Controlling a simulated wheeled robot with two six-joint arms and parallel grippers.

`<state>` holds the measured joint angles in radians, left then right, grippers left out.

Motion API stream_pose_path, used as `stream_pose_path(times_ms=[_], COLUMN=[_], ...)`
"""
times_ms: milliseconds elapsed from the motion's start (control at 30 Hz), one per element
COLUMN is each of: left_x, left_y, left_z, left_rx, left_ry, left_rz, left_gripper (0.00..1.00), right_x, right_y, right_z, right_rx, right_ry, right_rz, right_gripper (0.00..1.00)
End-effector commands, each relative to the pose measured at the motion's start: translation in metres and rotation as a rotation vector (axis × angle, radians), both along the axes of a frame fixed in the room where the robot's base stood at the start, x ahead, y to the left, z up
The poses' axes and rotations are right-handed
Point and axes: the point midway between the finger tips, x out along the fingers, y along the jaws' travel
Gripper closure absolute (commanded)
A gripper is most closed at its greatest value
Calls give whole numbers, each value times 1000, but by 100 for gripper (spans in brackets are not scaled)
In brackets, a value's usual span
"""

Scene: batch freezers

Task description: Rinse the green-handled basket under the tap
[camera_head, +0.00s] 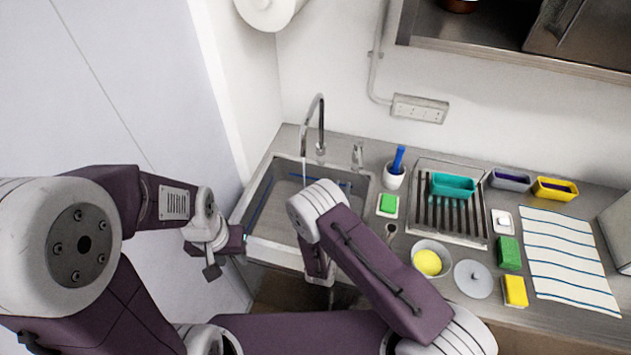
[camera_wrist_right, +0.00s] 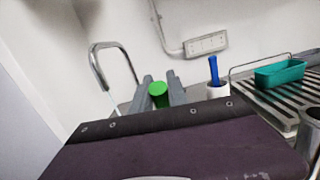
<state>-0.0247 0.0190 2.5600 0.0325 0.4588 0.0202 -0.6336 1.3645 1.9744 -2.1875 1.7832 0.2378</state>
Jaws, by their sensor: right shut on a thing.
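My right gripper (camera_wrist_right: 161,92) is shut on a green handle (camera_wrist_right: 158,90) between its two grey fingers. The basket below the handle is hidden behind my own arm in the right wrist view. In the head view my right arm covers the front right of the sink (camera_head: 262,195), and neither the right fingers nor the basket can be made out. The curved tap (camera_head: 321,112) stands at the back of the sink, with a thin pale stream under its spout. It also shows in the right wrist view (camera_wrist_right: 97,62). My left gripper (camera_head: 226,256) is open and empty at the sink's left front corner.
A wall stands close on the left.

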Motion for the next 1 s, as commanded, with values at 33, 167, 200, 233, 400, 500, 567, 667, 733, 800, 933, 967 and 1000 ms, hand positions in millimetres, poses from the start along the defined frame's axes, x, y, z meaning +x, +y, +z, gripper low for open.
stream_pose_path(times_ms=[33,167,200,233,400,500,567,667,733,800,933,967,1000], left_x=[0,0,0,0,0,0,0,0,0,0,0,0,0], left_y=[0,0,0,0,0,0,0,0,0,0,0,0,0], left_z=[0,0,0,0,1,11,17,25,31,37,44,44,45], left_rx=[0,0,0,0,0,0,0,0,0,0,0,0,0], left_ry=[0,0,0,0,0,0,0,0,0,0,0,0,0], left_rz=[0,0,0,0,0,0,0,0,0,0,0,0,0], left_gripper=[64,64,64,64,64,64,64,64,64,64,64,64,64], right_x=[0,0,0,0,0,-7,-12,-22,-28,-35,-45,-46,-47], right_y=[0,0,0,0,0,-2,-3,-6,-8,-10,-13,-14,-14], right_z=[0,0,0,0,1,10,15,23,28,34,40,41,41], right_rx=[0,0,0,0,0,0,-2,-3,-3,-2,-1,-1,0], right_ry=[-1,-1,-1,-1,-1,0,1,2,2,1,0,0,0], right_rz=[0,0,0,0,0,1,2,1,2,2,1,2,2], right_gripper=[100,100,100,100,100,100,100,100,100,100,100,100,100])
